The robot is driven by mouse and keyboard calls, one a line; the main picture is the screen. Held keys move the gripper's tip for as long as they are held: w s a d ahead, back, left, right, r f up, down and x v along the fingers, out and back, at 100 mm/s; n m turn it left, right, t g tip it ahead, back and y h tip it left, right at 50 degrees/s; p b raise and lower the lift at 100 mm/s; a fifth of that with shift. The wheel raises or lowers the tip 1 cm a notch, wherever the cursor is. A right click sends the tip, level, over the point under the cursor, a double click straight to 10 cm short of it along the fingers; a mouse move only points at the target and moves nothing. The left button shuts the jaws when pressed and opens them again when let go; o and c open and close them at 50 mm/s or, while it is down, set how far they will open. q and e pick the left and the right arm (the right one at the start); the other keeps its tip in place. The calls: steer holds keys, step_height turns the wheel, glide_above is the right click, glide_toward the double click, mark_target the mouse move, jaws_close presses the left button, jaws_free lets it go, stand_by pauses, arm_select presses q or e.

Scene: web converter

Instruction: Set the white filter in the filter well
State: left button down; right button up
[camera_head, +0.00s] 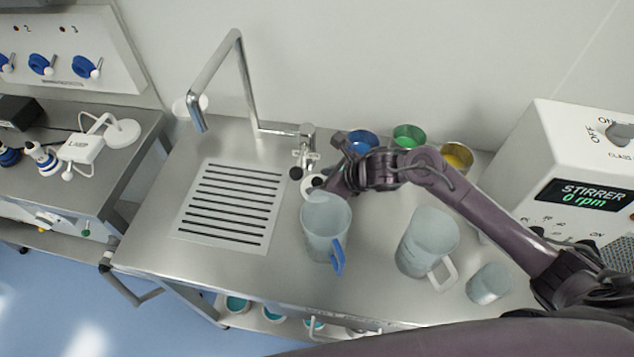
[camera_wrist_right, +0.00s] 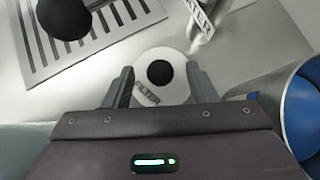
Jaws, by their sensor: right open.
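A round white filter (camera_wrist_right: 165,62) with a black centre and the word FILTER on its rim sits between the two fingers of my right gripper (camera_wrist_right: 160,86) in the right wrist view. The fingers are open, one on each side of it; I cannot tell whether they touch it. In the head view the filter (camera_head: 312,184) shows just left of my right gripper (camera_head: 328,183), partly hidden behind the clear jug. A chrome fitting (camera_head: 305,140) stands behind, with a white FILTER tag (camera_wrist_right: 199,17) near it. I cannot make out the filter well for certain. My left gripper is out of view.
A blue-handled jug (camera_head: 325,228) stands in front of my right gripper. A white-handled jug (camera_head: 428,240) and a beaker (camera_head: 489,284) stand to the right. Blue (camera_head: 361,141), green (camera_head: 409,137) and yellow (camera_head: 457,156) cups line the back. The slotted drain (camera_head: 232,203) is clear.

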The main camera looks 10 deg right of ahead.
steer(key=shift+w+a+f, duration=0.2)
steer(key=shift+f, duration=0.1)
steer(key=shift+c, duration=0.3)
jaws_close()
steer(key=shift+r, duration=0.1)
